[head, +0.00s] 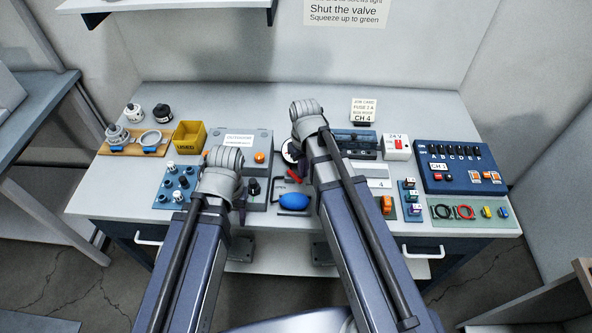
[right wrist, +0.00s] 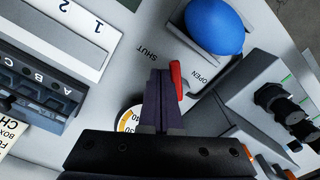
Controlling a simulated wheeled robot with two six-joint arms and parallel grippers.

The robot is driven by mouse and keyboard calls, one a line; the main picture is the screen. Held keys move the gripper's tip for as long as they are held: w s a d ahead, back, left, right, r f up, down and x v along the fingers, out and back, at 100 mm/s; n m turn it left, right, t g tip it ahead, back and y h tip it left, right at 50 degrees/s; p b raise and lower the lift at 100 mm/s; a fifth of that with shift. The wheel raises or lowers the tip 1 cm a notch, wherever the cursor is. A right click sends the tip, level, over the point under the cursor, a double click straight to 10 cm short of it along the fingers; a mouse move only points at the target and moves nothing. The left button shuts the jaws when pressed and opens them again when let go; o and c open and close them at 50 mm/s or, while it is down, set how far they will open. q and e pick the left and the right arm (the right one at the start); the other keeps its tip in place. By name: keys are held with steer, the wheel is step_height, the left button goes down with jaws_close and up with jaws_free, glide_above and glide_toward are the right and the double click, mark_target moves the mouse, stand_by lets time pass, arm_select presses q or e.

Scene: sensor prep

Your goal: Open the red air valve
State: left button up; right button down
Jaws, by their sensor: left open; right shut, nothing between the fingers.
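The red lever also shows in the head view (head: 293,175), beside my right arm. My right gripper (right wrist: 162,78) is shut and empty, with its fingertips right beside the lever's left side. I cannot tell whether they touch it. A round gauge (right wrist: 130,119) is partly hidden behind the gripper. My left gripper (head: 241,207) is open over the grey box's front area, partly hidden by its own wrist.
A blue bulb (right wrist: 214,26) lies just beyond the valve. A grey box with knobs (head: 258,140) and a blue knob panel (head: 178,182) are to the left. A yellow bin (head: 188,136) stands behind. A blue switch panel (head: 463,166) is at the right.

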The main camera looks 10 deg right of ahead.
mark_target(299, 181)
steer(key=shift+s+a, duration=0.4)
steer(key=shift+s, duration=0.05)
steer(key=shift+a, duration=0.1)
stand_by(0.5)
steer(key=shift+s+a, duration=0.3)
steer(key=shift+a, duration=0.05)
steer(key=shift+s+a, duration=0.1)
steer(key=shift+a, duration=0.2)
steer(key=shift+r, duration=0.1)
stand_by(0.4)
steer(key=shift+d+r+p, duration=0.15)
steer(key=shift+r+p, duration=1.35)
steer(key=shift+p, duration=0.05)
steer(key=shift+d+r+p, duration=0.15)
steer(key=shift+r+p, duration=1.3)
steer(key=shift+p, duration=0.05)
